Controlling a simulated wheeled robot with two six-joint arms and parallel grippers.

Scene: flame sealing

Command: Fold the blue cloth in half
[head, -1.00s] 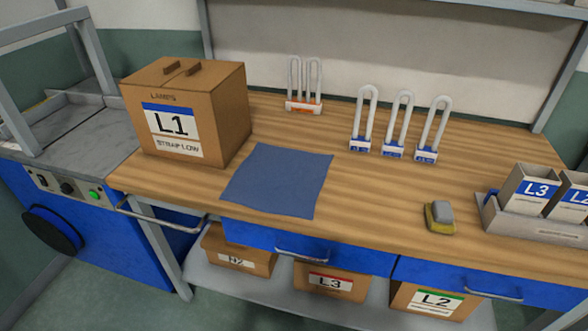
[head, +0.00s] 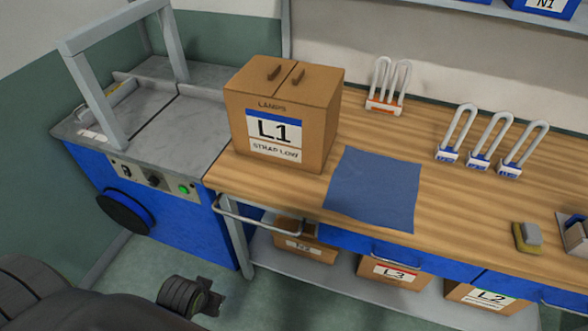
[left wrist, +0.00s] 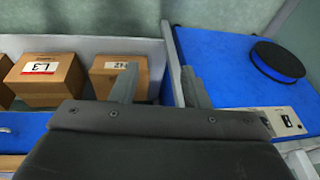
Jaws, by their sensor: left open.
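The blue cloth (head: 372,190) lies flat and unfolded on the wooden bench top in the head view. Its near edge is close to the bench's front edge. My left gripper (left wrist: 158,85) shows in the left wrist view with its two fingers apart and nothing between them. In the head view my left arm is at the lower left, in front of the bench and well away from the cloth. The cloth is not in the left wrist view. My right gripper is in neither view.
A cardboard box marked L1 (head: 285,115) stands left of the cloth. U-shaped lamps (head: 478,158) stand behind and to the right. A sponge-like block (head: 527,237) lies at the right. A blue machine (head: 150,190) with a grey top adjoins the bench. Boxes sit on the lower shelf (head: 330,282).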

